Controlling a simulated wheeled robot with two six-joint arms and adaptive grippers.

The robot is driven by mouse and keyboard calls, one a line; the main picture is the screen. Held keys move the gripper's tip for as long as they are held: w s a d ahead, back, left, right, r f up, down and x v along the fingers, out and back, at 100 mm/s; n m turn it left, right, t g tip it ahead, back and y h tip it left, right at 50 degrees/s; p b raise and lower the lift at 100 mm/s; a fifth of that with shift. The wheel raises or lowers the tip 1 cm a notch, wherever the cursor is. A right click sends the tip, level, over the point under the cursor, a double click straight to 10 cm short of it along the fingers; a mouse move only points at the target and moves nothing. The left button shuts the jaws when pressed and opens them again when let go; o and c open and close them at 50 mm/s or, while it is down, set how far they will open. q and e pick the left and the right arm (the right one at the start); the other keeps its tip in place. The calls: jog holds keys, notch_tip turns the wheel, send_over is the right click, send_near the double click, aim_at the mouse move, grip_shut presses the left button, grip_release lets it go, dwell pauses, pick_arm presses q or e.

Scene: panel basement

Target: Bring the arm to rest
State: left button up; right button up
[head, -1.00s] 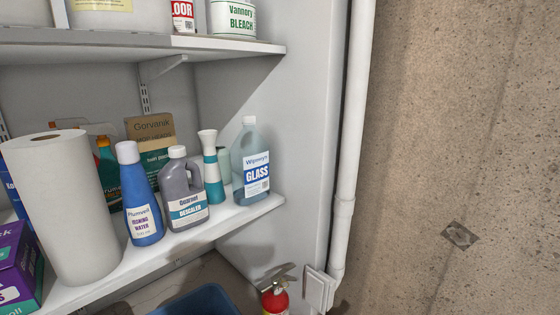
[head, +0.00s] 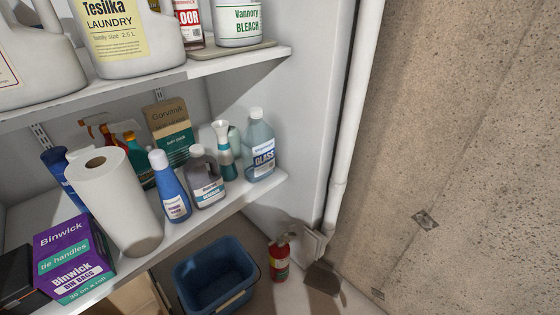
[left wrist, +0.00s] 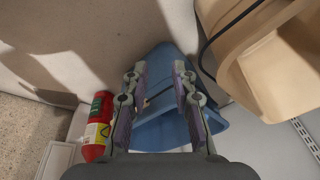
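My left gripper (left wrist: 158,98) shows in the left wrist view with its two fingers apart and nothing between them. Beyond the fingers is the blue bucket (left wrist: 165,125); the gripper appears apart from it. Neither of my arms shows in the head view. My right gripper is not in any view.
The lower shelf (head: 185,235) holds a paper towel roll (head: 120,205), bottles and a bin bag box (head: 72,258). The upper shelf (head: 240,60) holds jugs and a bleach tub (head: 238,22). A fire extinguisher (head: 279,258) and bucket (head: 213,280) stand on the floor, beside a white pipe (head: 345,150).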

pick_arm(q)
jog(key=s+r+p, duration=0.5)
jog(key=s+p, duration=0.5)
jog(key=p, duration=0.4)
jog(key=s+a+r+g+p, duration=0.1)
jog(key=s+r+p, duration=0.5)
jog(key=s+p, duration=0.4)
jog(key=p, duration=0.4)
jog(key=shift+s+a+r, duration=0.25)
jog(key=shift+s+r, duration=0.05)
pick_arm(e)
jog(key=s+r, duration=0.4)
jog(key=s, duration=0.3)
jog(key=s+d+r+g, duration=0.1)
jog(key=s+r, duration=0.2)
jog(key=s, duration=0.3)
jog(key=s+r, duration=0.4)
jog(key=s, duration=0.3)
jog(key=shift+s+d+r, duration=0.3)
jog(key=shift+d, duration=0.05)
